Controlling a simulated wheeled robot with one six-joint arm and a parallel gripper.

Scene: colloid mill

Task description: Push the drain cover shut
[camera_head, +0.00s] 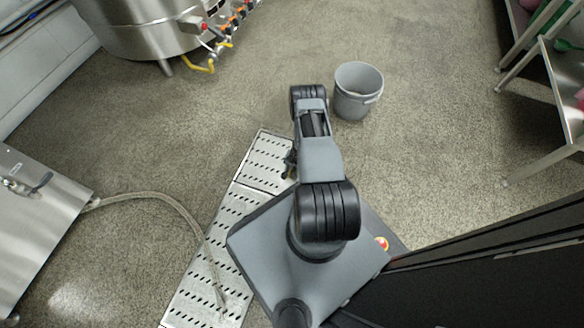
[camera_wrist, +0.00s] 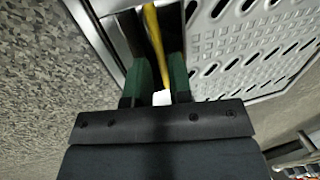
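The drain cover (camera_head: 265,162) is a slotted metal plate at the far end of the floor drain in the head view. The cover's slotted, raised-pattern surface (camera_wrist: 255,45) fills the upper right of the wrist view. A dark gap (camera_wrist: 172,22) lies along its left side, beside a metal edge. My gripper (camera_wrist: 160,85) points down at this gap, its two green fingers apart. A narrow yellow strip and a small white patch show between the fingers; I cannot tell what they are. In the head view my gripper (camera_head: 289,164) is at the cover's right edge, partly hidden by my arm.
More slotted drain plates (camera_head: 212,262) run toward the bottom. A hose (camera_head: 165,197) runs from a steel cabinet (camera_head: 35,225) onto them. A grey bucket (camera_head: 357,92) stands right of my arm. A steel tank (camera_head: 140,28) is at upper left, a shelf rack (camera_head: 555,90) at right.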

